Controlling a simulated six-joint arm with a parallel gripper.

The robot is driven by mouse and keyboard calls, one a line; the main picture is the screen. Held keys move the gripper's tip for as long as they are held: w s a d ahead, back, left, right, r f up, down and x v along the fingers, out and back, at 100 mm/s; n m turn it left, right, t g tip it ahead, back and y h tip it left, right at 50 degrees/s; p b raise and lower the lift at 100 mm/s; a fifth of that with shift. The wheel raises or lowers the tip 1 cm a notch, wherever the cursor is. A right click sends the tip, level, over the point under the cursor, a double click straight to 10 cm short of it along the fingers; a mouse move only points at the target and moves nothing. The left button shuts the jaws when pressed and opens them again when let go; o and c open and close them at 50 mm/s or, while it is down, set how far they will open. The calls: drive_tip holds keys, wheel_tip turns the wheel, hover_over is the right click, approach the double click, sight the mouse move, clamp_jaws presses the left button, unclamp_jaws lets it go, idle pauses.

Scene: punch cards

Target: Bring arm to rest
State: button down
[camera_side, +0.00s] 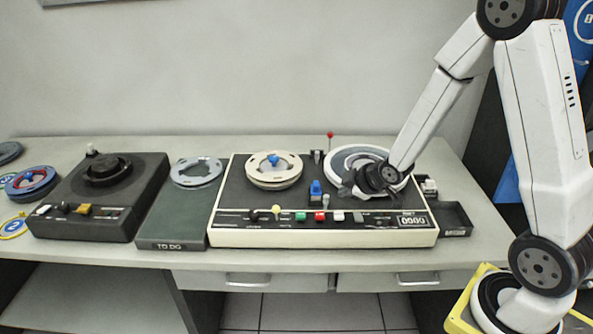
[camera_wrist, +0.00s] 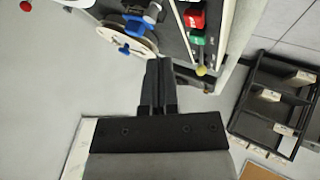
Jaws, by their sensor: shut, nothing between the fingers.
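My gripper (camera_side: 348,189) is low over the right part of the cream and black tape deck (camera_side: 324,237), in front of the grey and white right reel (camera_side: 345,158). In the wrist view my gripper (camera_wrist: 157,72) shows its two dark fingers together, with nothing between them. The arm reaches down and left from above. The fingertips are small in the side view, and I cannot tell whether they touch the deck. My gripper hides part of the right reel.
A cream reel (camera_side: 274,172) with a blue hub sits on the deck's left. A blue lever (camera_side: 315,190), coloured buttons and a red-tipped rod (camera_side: 330,137) stand near my gripper. A dark tray (camera_side: 454,219) is at right. A dark player (camera_side: 100,197) stands at left.

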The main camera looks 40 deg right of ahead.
drive_tip(key=s+a+r+m+g, duration=0.4)
drive_tip(key=s+a+m+g, duration=0.2)
drive_tip(key=s, duration=0.6)
drive_tip(key=a+m, duration=0.1)
drive_tip(key=a, duration=0.1)
drive_tip(key=shift+s+a+m+y, duration=0.3)
drive_tip(key=shift+s+a, duration=0.1)
